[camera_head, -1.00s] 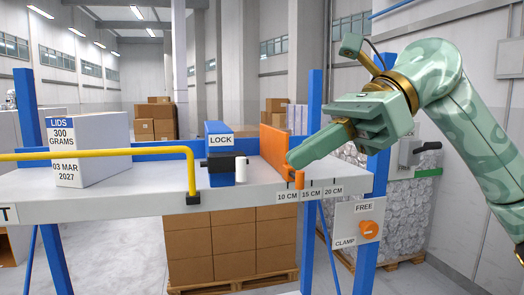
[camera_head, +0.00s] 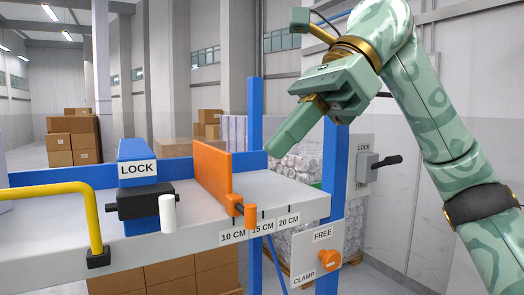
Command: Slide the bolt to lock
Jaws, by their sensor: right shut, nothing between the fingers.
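The blue block labelled LOCK (camera_head: 137,151) stands on the grey bench. Below the label is the black bolt (camera_head: 140,201) with a white upright handle (camera_head: 168,213) at its right end. The bolt lies level, and I cannot tell how far it is slid. My right gripper (camera_head: 272,152) is shut and empty. My left gripper is not in view.
The orange plate (camera_head: 212,171) with its small orange handle (camera_head: 249,213) stands right of the bolt, beside the centimetre marks. A yellow rail (camera_head: 60,190) is at the left. An orange knob (camera_head: 328,260) and a wall lever (camera_head: 380,161) are at the right.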

